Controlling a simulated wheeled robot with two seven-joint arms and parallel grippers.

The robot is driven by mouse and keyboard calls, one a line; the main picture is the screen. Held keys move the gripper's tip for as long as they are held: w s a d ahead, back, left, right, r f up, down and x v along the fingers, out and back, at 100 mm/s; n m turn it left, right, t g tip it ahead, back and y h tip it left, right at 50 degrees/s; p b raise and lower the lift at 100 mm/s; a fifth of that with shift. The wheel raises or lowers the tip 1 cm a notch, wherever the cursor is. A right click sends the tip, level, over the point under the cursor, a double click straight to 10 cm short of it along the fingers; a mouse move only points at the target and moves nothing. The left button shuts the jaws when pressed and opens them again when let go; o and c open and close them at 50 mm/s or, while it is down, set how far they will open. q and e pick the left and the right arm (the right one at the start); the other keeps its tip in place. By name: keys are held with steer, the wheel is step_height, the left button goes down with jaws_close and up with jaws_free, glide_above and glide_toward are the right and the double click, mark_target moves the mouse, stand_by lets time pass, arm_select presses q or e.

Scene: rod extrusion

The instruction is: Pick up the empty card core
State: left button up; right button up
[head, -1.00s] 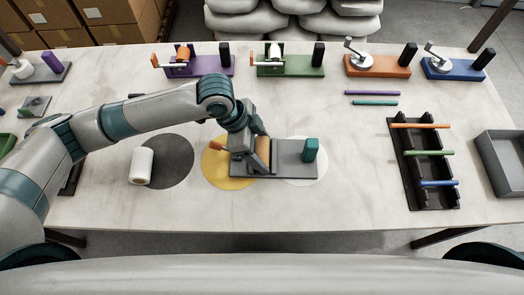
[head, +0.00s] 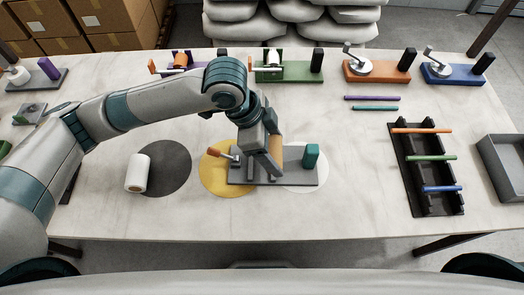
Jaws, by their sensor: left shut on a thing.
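The card core (head: 277,145) is a small plain brown tube. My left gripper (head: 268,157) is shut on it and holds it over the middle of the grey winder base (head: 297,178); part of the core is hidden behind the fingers. The gap below it cannot be judged exactly. The winder has an orange-handled crank (head: 217,152) at its left and a teal block (head: 311,155) at its right. My right gripper is not in view.
A yellow disc (head: 211,179) and a white disc lie under the winder. A black rack (head: 404,150) with coloured rods and a grey tray (head: 503,165) are at right. Other coloured winders line the back.

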arm_select(q)
steer(key=s+d+r+b, duration=0.1)
steer(key=s+d+r, duration=0.2)
steer(key=d, duration=0.4)
steer(key=shift+s+r, duration=0.4)
steer(key=shift+r, duration=0.5)
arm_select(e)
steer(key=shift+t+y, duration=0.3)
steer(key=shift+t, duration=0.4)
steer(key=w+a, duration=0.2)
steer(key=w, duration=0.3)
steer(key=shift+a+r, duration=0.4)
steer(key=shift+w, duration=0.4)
